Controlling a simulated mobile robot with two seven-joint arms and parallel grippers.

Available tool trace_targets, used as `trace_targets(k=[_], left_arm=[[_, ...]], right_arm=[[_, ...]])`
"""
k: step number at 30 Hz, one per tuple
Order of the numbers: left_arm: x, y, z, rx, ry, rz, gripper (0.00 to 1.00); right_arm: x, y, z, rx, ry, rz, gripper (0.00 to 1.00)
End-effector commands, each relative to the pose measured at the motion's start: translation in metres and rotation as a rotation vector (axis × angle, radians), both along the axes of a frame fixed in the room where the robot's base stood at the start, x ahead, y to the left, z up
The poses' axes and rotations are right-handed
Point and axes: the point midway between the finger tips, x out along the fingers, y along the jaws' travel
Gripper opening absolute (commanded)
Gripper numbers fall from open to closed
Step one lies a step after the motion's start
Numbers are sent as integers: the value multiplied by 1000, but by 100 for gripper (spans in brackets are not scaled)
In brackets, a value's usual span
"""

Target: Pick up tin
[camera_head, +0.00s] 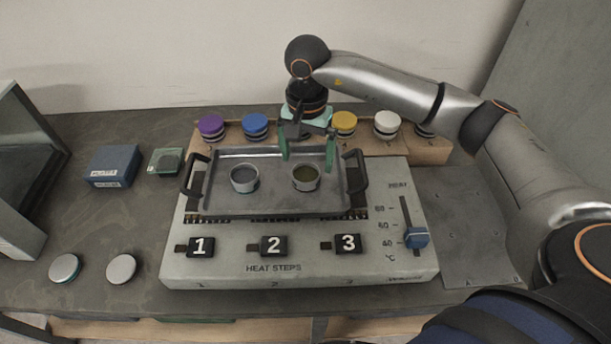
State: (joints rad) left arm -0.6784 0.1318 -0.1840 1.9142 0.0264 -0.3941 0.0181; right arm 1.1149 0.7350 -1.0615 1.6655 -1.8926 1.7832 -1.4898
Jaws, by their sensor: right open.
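Two small open tins stand in the dark metal tray (272,206) on the heater. The left tin (244,179) has a grey inside. The right tin (306,178) has a dark olive-green inside. My right gripper (307,160) has green fingers and reaches down over the back of the tray. Its fingers are apart, with nothing seen between them. It appears above and behind the right tin; I cannot tell the exact height. My left gripper is not in view.
The heater (300,272) has numbered blocks and a blue slider (416,238). Coloured lidded jars, including a purple one (211,127), stand on a wooden rack behind. A blue box (113,166) and two round lids (121,269) lie left. Black handles rise at the tray's ends.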

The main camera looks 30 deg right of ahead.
Motion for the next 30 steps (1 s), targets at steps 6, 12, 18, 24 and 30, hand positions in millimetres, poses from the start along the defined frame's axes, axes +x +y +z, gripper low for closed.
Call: trace_targets(k=[6, 12, 18, 24, 30], left_arm=[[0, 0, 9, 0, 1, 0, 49], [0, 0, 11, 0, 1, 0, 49], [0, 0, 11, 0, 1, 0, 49], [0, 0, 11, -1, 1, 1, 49], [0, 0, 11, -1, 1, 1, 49]], right_arm=[[-1, 2, -26, 0, 6, -1, 100], [0, 2, -50, 1, 3, -1, 100], [0, 2, -53, 1, 0, 0, 100], [0, 2, -53, 1, 1, -1, 84], [0, 2, -53, 1, 1, -1, 62]])
